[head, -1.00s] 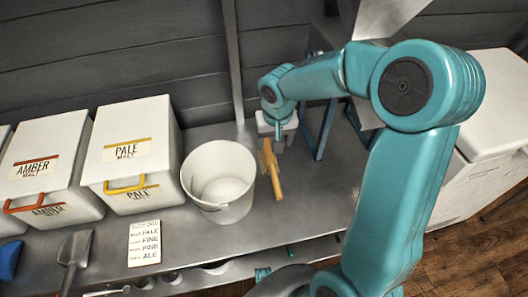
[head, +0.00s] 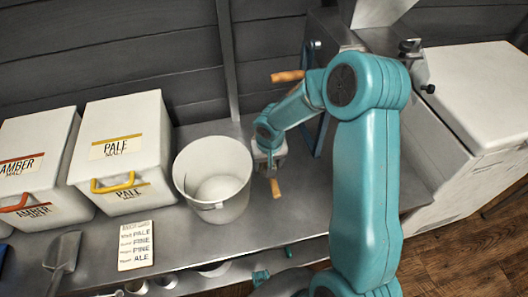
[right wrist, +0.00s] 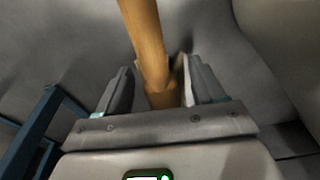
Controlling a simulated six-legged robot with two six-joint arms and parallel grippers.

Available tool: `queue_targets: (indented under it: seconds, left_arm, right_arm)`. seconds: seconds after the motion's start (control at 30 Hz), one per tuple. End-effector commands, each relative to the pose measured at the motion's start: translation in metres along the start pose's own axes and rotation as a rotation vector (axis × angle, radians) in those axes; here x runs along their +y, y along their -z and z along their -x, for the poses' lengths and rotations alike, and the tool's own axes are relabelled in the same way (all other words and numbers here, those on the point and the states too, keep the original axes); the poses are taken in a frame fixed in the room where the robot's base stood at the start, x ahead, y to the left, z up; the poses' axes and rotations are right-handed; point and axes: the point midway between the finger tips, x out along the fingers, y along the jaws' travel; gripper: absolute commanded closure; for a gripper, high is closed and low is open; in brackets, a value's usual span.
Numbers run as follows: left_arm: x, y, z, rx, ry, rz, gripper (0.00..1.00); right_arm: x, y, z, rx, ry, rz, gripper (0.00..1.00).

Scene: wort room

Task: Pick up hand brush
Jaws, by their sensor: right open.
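The hand brush (head: 276,188) lies on the steel bench just right of the white bucket; only its orange wooden handle end shows in the head view, the rest hidden by my right gripper. My right gripper (head: 270,171) is over it. In the right wrist view, the wooden brush (right wrist: 147,45) runs down between the two fingers of the open right gripper (right wrist: 155,88), with a pale strip, perhaps bristles, near the right finger. I cannot tell whether the fingers touch it. My left gripper is not in view.
The white bucket (head: 212,172) stands close left of my right gripper. PALE (head: 122,150) and AMBER (head: 35,165) malt bins, a card (head: 136,240) and a metal scoop (head: 62,258) are further left. A blue stand (head: 322,135) is behind right. Bench right of the brush is clear.

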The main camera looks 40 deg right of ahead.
Motion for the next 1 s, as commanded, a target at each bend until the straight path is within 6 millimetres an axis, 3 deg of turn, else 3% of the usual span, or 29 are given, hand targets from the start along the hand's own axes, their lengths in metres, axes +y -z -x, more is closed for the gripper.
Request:
queue_targets:
  seconds: [0.17,0.37,0.67,1.0]
  left_arm:
    - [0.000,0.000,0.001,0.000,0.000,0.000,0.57]
    - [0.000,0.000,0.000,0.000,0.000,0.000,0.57]
    - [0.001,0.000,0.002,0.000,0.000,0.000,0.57]
    - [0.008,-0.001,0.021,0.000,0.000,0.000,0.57]
  right_arm:
    - [0.000,0.000,0.001,0.001,0.000,-0.001,0.32]
    - [0.000,0.000,0.001,0.001,0.000,0.000,0.93]
    - [0.000,0.002,0.006,0.003,0.000,0.000,0.94]
    - [0.000,0.013,0.074,0.006,0.000,-0.002,0.94]
